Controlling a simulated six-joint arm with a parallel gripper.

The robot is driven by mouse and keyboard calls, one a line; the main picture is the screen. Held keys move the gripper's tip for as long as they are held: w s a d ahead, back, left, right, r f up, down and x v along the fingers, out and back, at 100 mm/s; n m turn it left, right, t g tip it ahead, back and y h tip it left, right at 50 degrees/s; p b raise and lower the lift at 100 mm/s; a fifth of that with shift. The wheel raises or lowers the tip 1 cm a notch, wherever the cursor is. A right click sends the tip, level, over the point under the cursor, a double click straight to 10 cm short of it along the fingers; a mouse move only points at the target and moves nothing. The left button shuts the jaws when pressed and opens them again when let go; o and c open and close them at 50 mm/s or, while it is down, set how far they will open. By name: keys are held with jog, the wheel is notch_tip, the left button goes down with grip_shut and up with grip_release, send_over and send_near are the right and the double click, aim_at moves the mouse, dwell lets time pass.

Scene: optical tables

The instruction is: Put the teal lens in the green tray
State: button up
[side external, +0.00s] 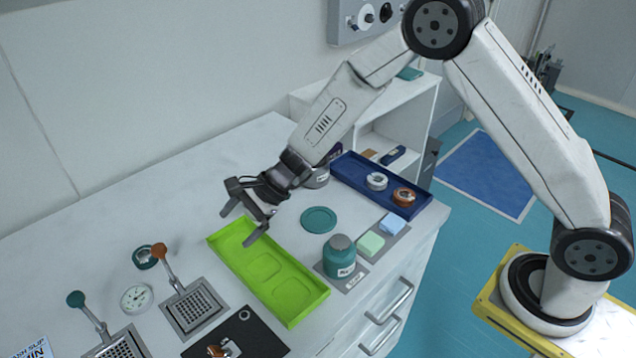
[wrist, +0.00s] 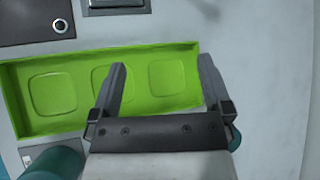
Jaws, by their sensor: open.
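The teal lens (side external: 144,257) appears to be the small teal ring lying on the white bench, left of the green tray and beside an orange-knobbed lever. The green tray (side external: 300,317) is long and shallow with three recesses, and it looks empty. It also shows in the wrist view (wrist: 145,121). My gripper (side external: 236,228) is open and empty above the far end of the tray. In the wrist view my fingers (wrist: 162,62) are spread over the tray. The teal lens does not show in the wrist view.
A flat teal disc (side external: 319,220) and a teal jar (side external: 342,259) stand right of the tray. A navy tray (side external: 349,169) behind holds a white ring and an orange ring.

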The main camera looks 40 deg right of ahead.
jog(key=s+d+r+n+h, duration=0.3)
jog(key=s+d+n+h, duration=0.1)
jog(key=s+d+n, duration=0.4)
jog(key=s+d+r+n+h, duration=0.3)
jog(key=s+d+n, duration=0.5)
jog(key=s+d, duration=0.4)
jog(key=shift+s+d+n+g+h, duration=0.3)
jog(key=shift+s+d+g+h, duration=0.15)
jog(key=shift+h, duration=0.35)
jog(key=shift+w+r, duration=0.1)
